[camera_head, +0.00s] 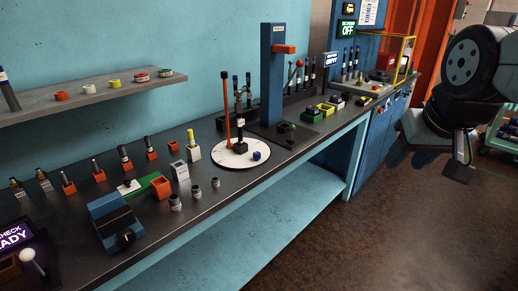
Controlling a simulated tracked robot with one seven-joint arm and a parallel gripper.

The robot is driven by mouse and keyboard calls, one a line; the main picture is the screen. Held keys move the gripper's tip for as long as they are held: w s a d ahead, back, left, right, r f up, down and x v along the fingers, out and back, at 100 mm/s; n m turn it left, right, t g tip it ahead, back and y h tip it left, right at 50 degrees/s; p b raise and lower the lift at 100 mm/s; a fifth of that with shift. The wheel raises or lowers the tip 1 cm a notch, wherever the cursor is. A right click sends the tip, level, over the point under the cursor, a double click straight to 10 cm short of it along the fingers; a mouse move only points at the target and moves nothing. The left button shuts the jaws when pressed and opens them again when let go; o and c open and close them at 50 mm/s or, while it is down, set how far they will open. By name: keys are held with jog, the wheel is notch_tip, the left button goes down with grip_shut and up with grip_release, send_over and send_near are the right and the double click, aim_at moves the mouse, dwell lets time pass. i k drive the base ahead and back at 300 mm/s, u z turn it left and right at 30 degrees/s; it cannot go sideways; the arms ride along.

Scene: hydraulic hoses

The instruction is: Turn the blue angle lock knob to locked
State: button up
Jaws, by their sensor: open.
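The blue angle lock knob (257,155) is a small blue knob on the right part of a white round dial plate (231,161) on the bench. The knob's lock marking is too small to read. My gripper (461,170) hangs at the far right, below the dark arm links, away from the bench and far from the knob. It is small and dark, its fingers are hard to make out, and nothing shows in it.
A blue column (272,75) with an orange arm stands just behind the plate. Grey cylinders (195,191), a blue vise (112,217) and several fittings stand to the left. A grey shelf (95,97) juts from the wall. The floor before the bench is clear.

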aim_at(257, 155)
jog(key=z, duration=0.05)
jog(key=i, duration=1)
jog(key=u, duration=0.05)
